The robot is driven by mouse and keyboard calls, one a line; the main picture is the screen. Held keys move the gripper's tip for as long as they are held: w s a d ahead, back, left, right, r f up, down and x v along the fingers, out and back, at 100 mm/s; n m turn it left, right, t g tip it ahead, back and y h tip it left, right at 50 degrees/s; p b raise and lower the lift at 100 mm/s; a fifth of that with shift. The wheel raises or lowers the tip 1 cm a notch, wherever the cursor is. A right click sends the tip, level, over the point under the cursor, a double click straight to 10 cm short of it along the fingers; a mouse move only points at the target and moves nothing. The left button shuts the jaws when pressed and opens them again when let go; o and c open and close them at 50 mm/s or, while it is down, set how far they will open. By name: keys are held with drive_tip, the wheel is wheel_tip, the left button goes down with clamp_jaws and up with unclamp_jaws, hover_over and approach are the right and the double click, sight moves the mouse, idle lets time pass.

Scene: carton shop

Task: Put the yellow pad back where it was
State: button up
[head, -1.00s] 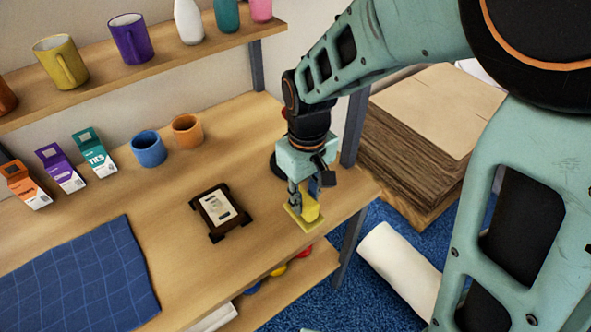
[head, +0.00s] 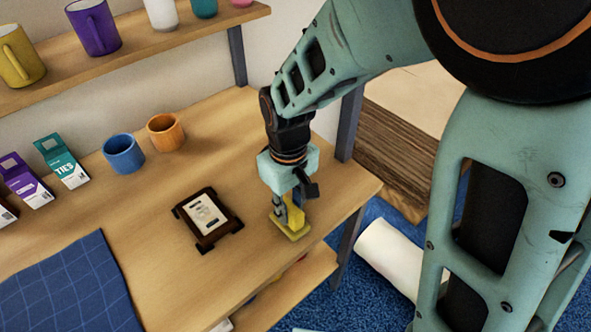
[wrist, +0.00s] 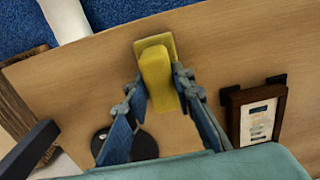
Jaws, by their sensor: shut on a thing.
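The yellow pad (head: 291,229) has a flat base and a raised yellow grip. It is near the right end of the wooden table, to the right of the dark framed stand. My gripper (head: 288,208) is above it, pointing down and shut on the raised grip. In the wrist view the yellow pad (wrist: 156,70) sits between the two fingers of my gripper (wrist: 158,84). I cannot tell whether its base touches the table.
A dark framed stand (head: 207,218) holds a light card left of the pad. A black round thing (wrist: 145,146) is beside the gripper. Blue (head: 123,155) and orange (head: 165,132) mugs stand behind, with cartons further left. A blue cloth (head: 70,287) lies front left.

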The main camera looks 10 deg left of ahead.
sight(290, 207)
drive_tip(key=o, duration=1)
drive_tip(key=shift+r, duration=0.1)
wheel_tip(290, 207, up, 12)
drive_tip(key=shift+f+p, duration=0.1)
drive_tip(key=shift+p, duration=0.4)
